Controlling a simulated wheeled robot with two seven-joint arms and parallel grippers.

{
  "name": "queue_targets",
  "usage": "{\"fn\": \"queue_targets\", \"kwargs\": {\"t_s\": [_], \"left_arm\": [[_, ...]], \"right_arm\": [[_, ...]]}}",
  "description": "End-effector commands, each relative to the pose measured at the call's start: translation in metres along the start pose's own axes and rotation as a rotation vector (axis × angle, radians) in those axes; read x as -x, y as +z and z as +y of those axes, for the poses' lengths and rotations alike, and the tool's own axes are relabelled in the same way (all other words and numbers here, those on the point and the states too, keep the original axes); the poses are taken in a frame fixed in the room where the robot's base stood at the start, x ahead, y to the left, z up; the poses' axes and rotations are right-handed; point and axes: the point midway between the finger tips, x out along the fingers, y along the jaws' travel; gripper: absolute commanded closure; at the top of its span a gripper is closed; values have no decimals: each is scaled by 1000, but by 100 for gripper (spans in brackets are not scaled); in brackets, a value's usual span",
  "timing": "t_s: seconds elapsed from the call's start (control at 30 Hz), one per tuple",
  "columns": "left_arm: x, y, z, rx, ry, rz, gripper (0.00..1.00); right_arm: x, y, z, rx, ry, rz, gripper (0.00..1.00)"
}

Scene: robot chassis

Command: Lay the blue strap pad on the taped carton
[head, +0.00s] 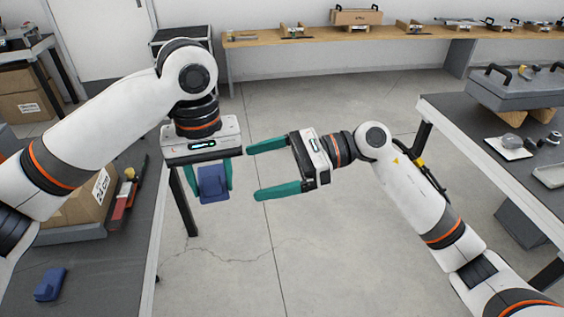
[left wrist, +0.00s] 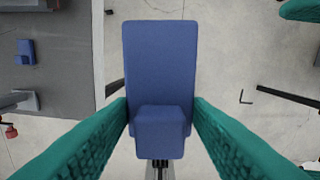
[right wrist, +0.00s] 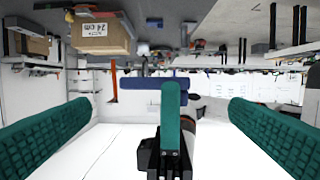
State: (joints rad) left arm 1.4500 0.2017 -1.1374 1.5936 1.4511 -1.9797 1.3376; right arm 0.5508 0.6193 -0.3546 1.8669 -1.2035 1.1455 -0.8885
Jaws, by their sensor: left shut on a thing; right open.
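My left gripper (head: 208,188) is shut on a blue strap pad (head: 213,182), holding it in the air over the floor, right of the left table. In the left wrist view the pad (left wrist: 159,65) shows a flat slab with a raised block between the green fingers; the right wrist view shows it edge-on (right wrist: 140,83). My right gripper (head: 254,171) is open and empty, facing the pad from the right, apart from it. A brown carton (head: 80,207) with a white "24 cm" label is on the left table, partly hidden by my left arm; I cannot make out its tape.
A second blue pad (head: 50,284) lies on the dark left table (head: 105,280). A red tool (head: 123,205) lies beside the carton. The right table (head: 480,145) bears a grey case (head: 510,92). A wooden bench (head: 260,40) runs along the back. The floor between is clear.

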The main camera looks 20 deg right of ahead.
Motion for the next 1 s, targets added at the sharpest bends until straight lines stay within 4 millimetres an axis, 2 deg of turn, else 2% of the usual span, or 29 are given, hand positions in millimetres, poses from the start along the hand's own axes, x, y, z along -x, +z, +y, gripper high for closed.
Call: {"fn": "queue_targets", "kwargs": {"t_s": [0.2, 0.4, 0.6, 0.87, 0.9, 1.0], "left_arm": [[0, 0, 0, 0, 0, 0, 77], [0, 0, 0, 0, 0, 0, 77], [0, 0, 0, 0, 0, 0, 77], [0, 0, 0, 0, 0, 0, 77], [0, 0, 0, 0, 0, 0, 77], [0, 0, 0, 0, 0, 0, 77]], "right_arm": [[-44, -1, 0, -2, -2, 5, 0], [-74, -1, 0, -4, -1, 5, 0], [-87, -1, 0, -4, 0, 3, 0], [-88, 0, 0, -4, 1, 3, 0], [-88, 0, 0, -4, 1, 3, 2], [-88, 0, 0, -4, 1, 3, 18]]}}
